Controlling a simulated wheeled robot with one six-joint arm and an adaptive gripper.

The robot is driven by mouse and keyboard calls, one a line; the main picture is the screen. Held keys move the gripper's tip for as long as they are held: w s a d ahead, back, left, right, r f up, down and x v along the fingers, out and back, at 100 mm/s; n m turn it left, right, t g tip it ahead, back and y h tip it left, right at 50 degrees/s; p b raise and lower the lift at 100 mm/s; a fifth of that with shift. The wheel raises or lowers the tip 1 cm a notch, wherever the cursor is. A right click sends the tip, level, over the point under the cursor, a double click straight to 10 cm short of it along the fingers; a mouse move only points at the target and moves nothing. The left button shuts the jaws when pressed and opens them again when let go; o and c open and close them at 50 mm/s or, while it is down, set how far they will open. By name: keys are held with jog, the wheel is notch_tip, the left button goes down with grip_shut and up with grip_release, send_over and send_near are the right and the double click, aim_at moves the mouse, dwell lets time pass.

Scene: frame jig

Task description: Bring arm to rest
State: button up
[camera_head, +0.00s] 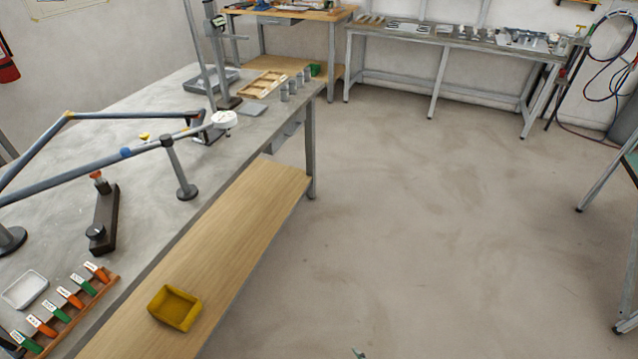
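A small grey-green tip (358,353) shows at the bottom edge of the head view, over the bare floor. It may be the end of my gripper, but too little shows to be sure or to tell open from shut. No other part of my arm is clearly seen. A grey tube frame (90,163) lies across posts on the grey workbench (175,225) at left. A round post (180,170) stands under its lower tube. A white disc (224,119) is at the far end of the frame.
A yellow bin (175,307) sits on the wooden shelf (240,225) along the bench. A rack with coloured-handled tools (70,297) is at lower left. Another bench (450,45) stands at the back. A table leg (603,183) is at right. The middle floor is clear.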

jog(key=s+d+r+m+t, duration=0.1)
jog(key=s+d+r, duration=0.2)
jog(key=s, duration=0.3)
jog(key=s+d+r+m+t+h, duration=0.1)
jog(key=s+d+r, duration=0.1)
jog(key=s+r, duration=0.3)
jog(key=s+d+r+m+t, duration=0.1)
jog(key=s+d+r+m, duration=0.15)
jog(key=s, duration=0.45)
jog(key=s+d+r+m+t+h, duration=0.1)
jog(key=s+r, duration=0.4)
jog(key=r, duration=0.3)
jog(key=s+d+r+m+t+h, duration=0.1)
jog(key=s+d+r, duration=0.1)
jog(key=s+r, duration=0.4)
notch_tip(320, 180, up, 3)
jog(key=shift+r, duration=0.2)
